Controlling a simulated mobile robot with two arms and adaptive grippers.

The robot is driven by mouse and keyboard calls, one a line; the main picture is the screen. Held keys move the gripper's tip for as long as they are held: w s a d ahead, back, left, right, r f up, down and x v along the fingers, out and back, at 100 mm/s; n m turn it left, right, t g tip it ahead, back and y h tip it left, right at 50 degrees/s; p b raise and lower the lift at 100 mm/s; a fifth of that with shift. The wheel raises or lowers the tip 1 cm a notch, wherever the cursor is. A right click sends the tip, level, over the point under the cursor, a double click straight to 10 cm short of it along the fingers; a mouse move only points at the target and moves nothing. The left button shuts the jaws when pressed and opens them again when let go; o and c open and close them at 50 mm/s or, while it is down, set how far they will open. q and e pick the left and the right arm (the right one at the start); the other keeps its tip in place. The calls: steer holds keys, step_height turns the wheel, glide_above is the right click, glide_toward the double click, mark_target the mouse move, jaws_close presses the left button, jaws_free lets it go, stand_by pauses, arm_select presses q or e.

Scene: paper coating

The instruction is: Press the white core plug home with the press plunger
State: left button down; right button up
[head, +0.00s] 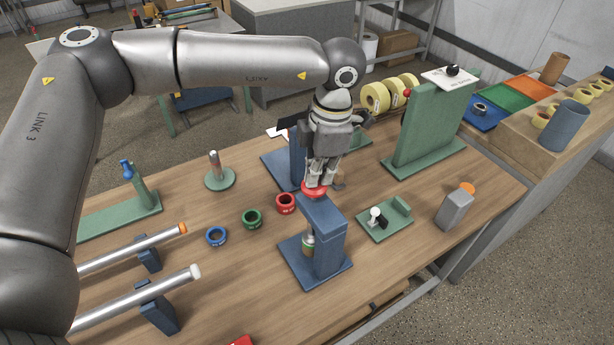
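The blue press (327,239) stands on its blue base near the middle of the wooden table. A red cap (314,188) tops its plunger. My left gripper (317,184) points down from above, its fingers close together, with its fingertips at the red cap. They look shut and touching the cap, not clearly around it. A small cylinder with green and pale parts (308,243) stands under the press head. The press column partly hides it, and I cannot make out a white plug there. A white end (195,271) shows on the nearer silver tube. My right gripper is not in view.
Blue (216,236), green (251,219) and red (286,203) rings lie left of the press. A green clamp fixture (384,219) and a grey block (455,209) stand to its right. A tall green panel (430,127) stands behind.

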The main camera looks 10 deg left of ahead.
arm_select(q)
steer(key=shift+s+d+f, duration=0.2)
steer(key=shift+d+f, duration=0.1)
steer(key=shift+f, duration=0.3)
steer(key=shift+s+d+f, duration=0.15)
steer(key=shift+d+f, duration=0.1)
steer(key=shift+f, duration=0.35)
steer(key=shift+w+a+r, duration=0.1)
steer(key=shift+w+a, duration=0.05)
steer(key=shift+a, duration=0.05)
steer(key=shift+d+r, duration=0.35)
steer(key=shift+r, duration=0.1)
step_height(320, 180, up, 13)
steer(key=w, duration=0.1)
steer(key=shift+r, duration=0.15)
steer(key=shift+s+a, duration=0.1)
steer(key=shift+a, duration=0.05)
